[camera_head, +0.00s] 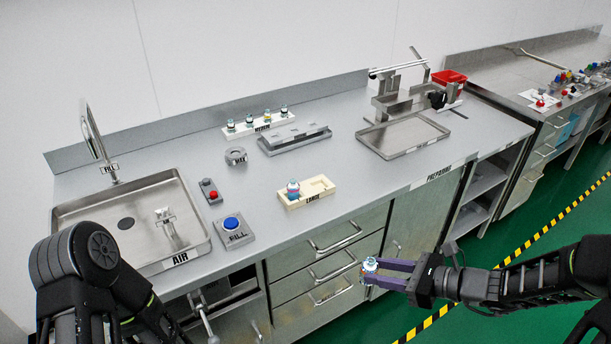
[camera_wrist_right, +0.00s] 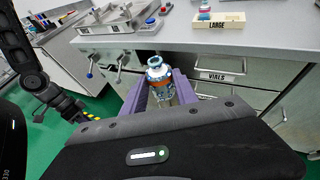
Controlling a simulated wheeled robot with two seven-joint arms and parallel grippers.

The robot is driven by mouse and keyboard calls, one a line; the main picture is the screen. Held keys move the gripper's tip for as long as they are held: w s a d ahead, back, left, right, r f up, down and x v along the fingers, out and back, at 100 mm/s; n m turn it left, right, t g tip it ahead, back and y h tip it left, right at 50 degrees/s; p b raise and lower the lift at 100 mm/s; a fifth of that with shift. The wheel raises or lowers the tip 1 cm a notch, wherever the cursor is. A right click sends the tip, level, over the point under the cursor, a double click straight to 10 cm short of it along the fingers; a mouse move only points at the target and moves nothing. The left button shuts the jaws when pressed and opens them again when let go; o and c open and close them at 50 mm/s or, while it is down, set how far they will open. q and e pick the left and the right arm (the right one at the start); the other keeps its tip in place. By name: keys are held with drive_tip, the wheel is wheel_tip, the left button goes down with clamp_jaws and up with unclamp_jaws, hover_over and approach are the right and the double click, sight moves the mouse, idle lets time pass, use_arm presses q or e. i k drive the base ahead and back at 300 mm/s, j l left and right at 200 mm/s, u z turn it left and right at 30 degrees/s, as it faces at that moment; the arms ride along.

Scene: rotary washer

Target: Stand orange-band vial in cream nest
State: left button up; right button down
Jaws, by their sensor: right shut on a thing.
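My right gripper (camera_head: 384,272) is shut on a small vial (camera_head: 370,264) with a pale blue-white top, held in front of the drawers below the counter's front edge. In the right wrist view the vial (camera_wrist_right: 158,76) stands between the purple fingers (camera_wrist_right: 160,92), and an orange band shows on it. The cream nest marked LARGE (camera_head: 318,190) sits on the counter up and left of the gripper. Another vial with a pink and blue look (camera_head: 293,189) stands in its left end; its right part looks empty. My left gripper is not in view; only its dark arm shows.
A cream rack (camera_head: 245,130) with several vials stands at the back. A grey block (camera_head: 293,138), a metal tray (camera_head: 403,137), a blue FILL button (camera_head: 231,223), a red button (camera_head: 213,194) and a sink (camera_head: 120,205) surround the nest. Counter right of the nest is clear.

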sight(320, 188)
drive_tip(key=i+l+u, duration=0.55)
drive_tip(key=i+l, duration=0.15)
drive_tip(key=l, duration=0.15)
drive_tip(key=i+l+u, duration=0.25)
drive_tip(key=l, duration=0.25)
